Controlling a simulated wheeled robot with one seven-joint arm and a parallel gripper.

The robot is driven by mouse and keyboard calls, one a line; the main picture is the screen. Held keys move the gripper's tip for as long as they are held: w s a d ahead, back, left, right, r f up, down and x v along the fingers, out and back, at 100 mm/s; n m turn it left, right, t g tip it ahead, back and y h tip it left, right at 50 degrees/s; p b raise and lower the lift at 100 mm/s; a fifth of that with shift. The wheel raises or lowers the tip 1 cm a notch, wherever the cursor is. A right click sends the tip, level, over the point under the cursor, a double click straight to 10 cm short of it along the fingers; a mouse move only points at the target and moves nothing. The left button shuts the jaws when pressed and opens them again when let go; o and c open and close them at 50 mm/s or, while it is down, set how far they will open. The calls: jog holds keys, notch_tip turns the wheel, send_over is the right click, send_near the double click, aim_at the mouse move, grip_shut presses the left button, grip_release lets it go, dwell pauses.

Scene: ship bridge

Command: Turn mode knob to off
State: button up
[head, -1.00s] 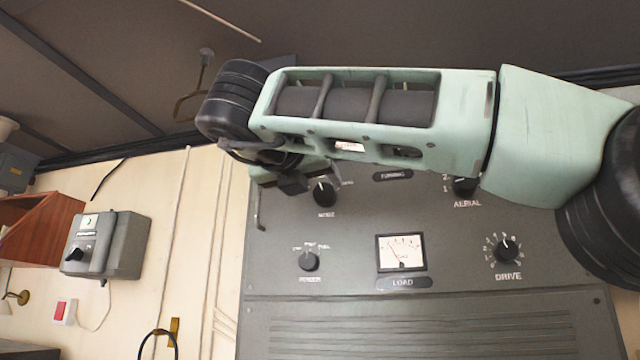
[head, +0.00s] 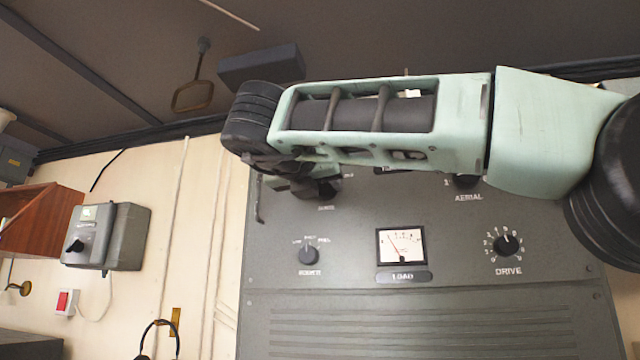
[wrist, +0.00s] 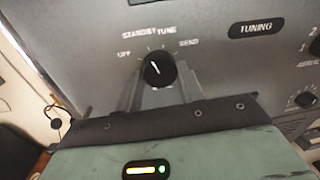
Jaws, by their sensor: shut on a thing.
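The mode knob (wrist: 159,70) is round and black, on the grey panel, under the marks OFF, STANDBY, TUNE and SEND. Its white line points up and left, towards the OFF and STANDBY side; the exact mark is hard to tell. My gripper (wrist: 160,88) is shut on the knob, with its grey fingers at the knob's lower sides. In the head view the mode knob (head: 329,188) shows below my wrist, partly hidden by my arm, and its fingers are hard to make out there.
The panel (head: 270,270) also bears the power knob (head: 309,255), the load meter (head: 401,245), the drive knob (head: 507,245) and the aerial knob (head: 466,181). A grey switch box (head: 125,238) is on the wall at left. A hanging handle (head: 193,96) is above.

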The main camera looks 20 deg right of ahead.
jog(key=shift+o, duration=0.2)
jog(key=n+b, duration=0.1)
jog(key=n, duration=0.2)
jog(key=shift+f+n+b, duration=0.1)
jog(key=shift+n+b, duration=0.2)
jog(key=shift+d+n+t+b, duration=0.1)
jog(key=shift+n+t+b, duration=0.2)
jog(key=shift+n, duration=2)
jog(key=o, duration=1)
jog(key=shift+c, duration=0.2)
jog(key=shift+s, duration=0.1)
jog(key=b+v, duration=0.3)
jog(key=v, duration=1.4)
jog(key=shift+s, duration=0.15)
jog(key=shift+f, duration=0.1)
